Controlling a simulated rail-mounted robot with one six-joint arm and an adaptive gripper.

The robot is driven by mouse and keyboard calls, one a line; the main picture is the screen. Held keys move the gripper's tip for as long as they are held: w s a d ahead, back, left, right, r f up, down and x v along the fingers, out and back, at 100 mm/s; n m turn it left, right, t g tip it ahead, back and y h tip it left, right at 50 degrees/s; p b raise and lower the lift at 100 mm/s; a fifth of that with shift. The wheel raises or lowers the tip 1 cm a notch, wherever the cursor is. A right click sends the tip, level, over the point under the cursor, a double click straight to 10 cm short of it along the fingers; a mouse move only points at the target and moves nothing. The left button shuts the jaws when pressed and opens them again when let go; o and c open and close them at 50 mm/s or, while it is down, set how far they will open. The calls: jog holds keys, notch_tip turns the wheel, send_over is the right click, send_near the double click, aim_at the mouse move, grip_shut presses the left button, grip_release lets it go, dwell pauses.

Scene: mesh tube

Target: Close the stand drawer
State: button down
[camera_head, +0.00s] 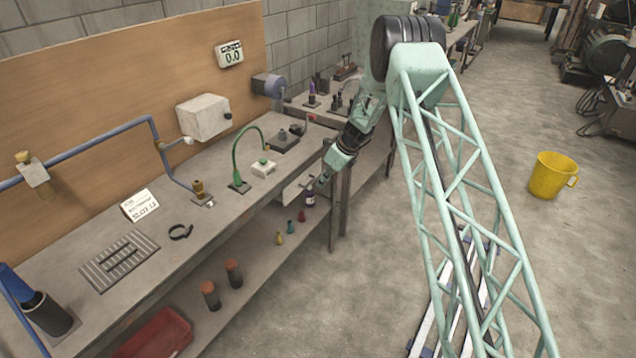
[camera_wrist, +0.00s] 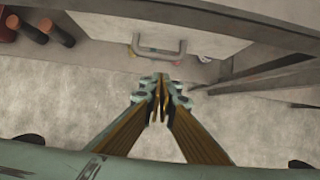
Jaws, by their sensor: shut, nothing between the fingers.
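The stand drawer (camera_head: 291,190) is a pale box front under the workbench top, partly hidden by my arm in the head view. In the wrist view its light front panel (camera_wrist: 205,40) fills the upper middle, with a grey bar handle (camera_wrist: 158,50) on it. How far the drawer stands out is hard to tell. My gripper (camera_head: 321,185) is in front of the drawer. In the wrist view my gripper (camera_wrist: 160,84) is shut and empty, its fingertips just below the handle in the picture, with a visible gap between them.
The workbench top (camera_head: 150,262) holds a green hose stand (camera_head: 240,180) and a small white box. Bottles and orange-capped jars (camera_head: 234,272) stand on the lower shelf. A bench leg (camera_head: 335,215) is close to my gripper. Open floor lies right, with a yellow bucket (camera_head: 552,176).

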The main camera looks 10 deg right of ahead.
jog(key=p+v, duration=0.1)
jog(key=v, duration=0.9)
jog(key=shift+s+d, duration=0.3)
jog(key=shift+d, duration=0.1)
jog(key=shift+f, duration=0.1)
